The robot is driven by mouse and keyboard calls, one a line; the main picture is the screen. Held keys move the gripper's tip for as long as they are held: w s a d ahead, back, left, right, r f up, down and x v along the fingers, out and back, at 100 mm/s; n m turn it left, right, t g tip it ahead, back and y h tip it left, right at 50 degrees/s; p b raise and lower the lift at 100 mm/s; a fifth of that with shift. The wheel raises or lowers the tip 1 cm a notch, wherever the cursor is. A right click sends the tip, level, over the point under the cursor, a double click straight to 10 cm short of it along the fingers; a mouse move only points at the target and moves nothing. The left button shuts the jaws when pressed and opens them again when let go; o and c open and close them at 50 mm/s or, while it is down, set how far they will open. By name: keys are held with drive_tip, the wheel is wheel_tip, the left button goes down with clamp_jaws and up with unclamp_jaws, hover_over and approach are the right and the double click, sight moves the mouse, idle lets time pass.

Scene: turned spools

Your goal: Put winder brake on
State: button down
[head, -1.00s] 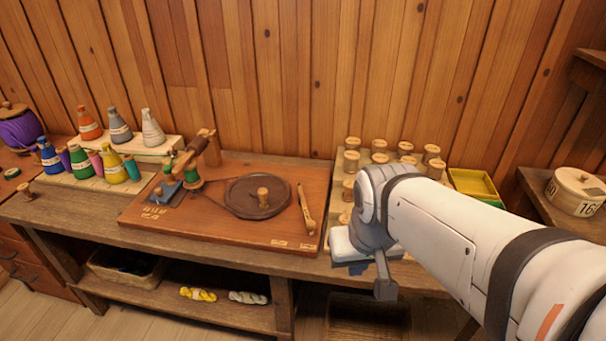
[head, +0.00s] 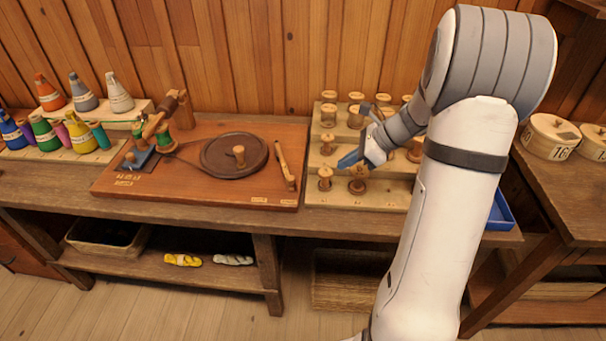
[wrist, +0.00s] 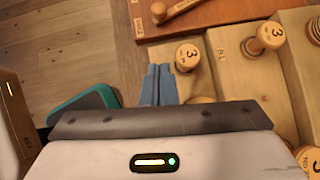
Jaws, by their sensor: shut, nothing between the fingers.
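The winder board (head: 215,198) lies on the bench, with a dark wheel (head: 215,160) bearing a wooden knob and a belt running to the spindle with green thread (head: 165,138). A wooden lever (head: 286,168), which looks like the brake, lies at a slant on the board's right side. Its end also shows at the top of the wrist view (wrist: 180,10). My gripper (head: 348,160) is shut and empty, its blue fingers over the front of the spool rack, right of the lever and apart from it. Board labels are too small to read.
The stepped spool rack (head: 318,195) stands right of the board with several wooden spools, close to my fingers. Thread cones stand on a stepped stand (head: 85,155) at the left. A blue tray (head: 502,212) sits behind my arm at the right. The wood wall stands behind.

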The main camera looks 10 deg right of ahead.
idle(0.3)
drive_tip(key=x, duration=1)
drive_tip(key=shift+w+a+f, duration=0.1)
drive_tip(key=shift+w+a, duration=0.2)
drive_tip(key=shift+a, duration=0.3)
drive_tip(key=shift+w+a, duration=0.3)
drive_tip(key=shift+a, duration=0.35)
drive_tip(key=shift+w+a+f, duration=0.1)
drive_tip(key=shift+w+a, duration=0.15)
drive_tip(key=shift+a, duration=0.35)
